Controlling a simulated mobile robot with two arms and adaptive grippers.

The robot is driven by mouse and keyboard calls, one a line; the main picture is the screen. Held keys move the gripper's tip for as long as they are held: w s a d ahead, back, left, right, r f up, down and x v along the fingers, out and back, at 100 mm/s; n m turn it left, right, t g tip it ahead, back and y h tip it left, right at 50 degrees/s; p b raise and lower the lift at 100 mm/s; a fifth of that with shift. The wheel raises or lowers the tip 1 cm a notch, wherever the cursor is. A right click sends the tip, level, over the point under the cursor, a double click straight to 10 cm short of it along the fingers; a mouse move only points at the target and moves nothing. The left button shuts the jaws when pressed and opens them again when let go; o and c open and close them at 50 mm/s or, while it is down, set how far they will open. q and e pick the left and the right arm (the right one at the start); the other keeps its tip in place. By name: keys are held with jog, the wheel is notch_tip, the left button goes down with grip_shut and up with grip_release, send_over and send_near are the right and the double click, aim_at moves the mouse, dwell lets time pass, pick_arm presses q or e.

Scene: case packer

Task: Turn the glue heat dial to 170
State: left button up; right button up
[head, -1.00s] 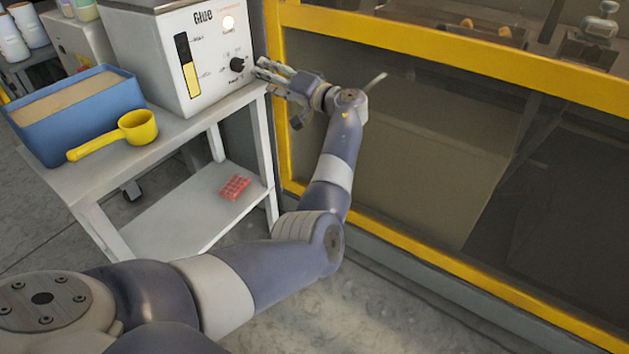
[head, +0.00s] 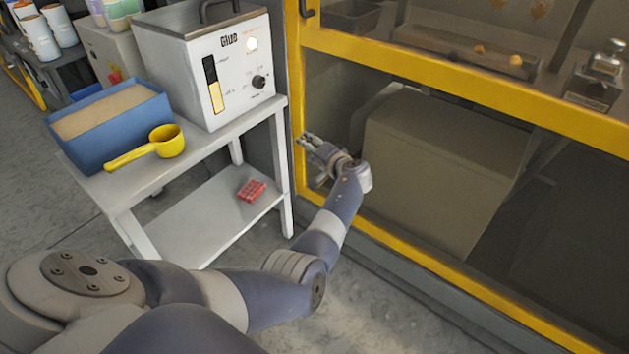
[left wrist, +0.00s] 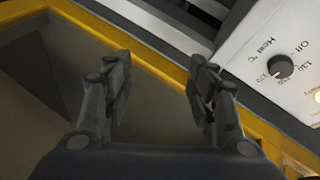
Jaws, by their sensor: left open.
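The glue heat dial (head: 259,82) is a small black knob on the front of the white glue unit (head: 235,104). It also shows in the left wrist view (left wrist: 281,66), at the upper right, with printed marks around it. A small light mark shows on the dial's lower left side, seemingly toward the 170, but it is too small to be sure. My left gripper (head: 304,142) is open and empty, below and to the right of the dial and apart from it. Its two fingers (left wrist: 160,78) stand wide apart in the left wrist view. My right gripper is not in view.
The glue unit stands on a white cart (head: 205,146) beside a blue bin (head: 112,132) and a yellow scoop (head: 166,141). A red block (head: 251,190) lies on the lower shelf. The yellow-framed machine guard (head: 420,84) stands close to my left gripper.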

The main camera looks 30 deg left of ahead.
pick_arm(q)
jog(key=s+d+f+m+h+p, duration=0.2)
jog(key=s+d+f+h+p, duration=0.1)
jog(key=f, duration=0.7)
jog(key=shift+s+d+p, duration=0.7)
jog(key=shift+s+p, duration=0.05)
jog(key=shift+s, duration=0.1)
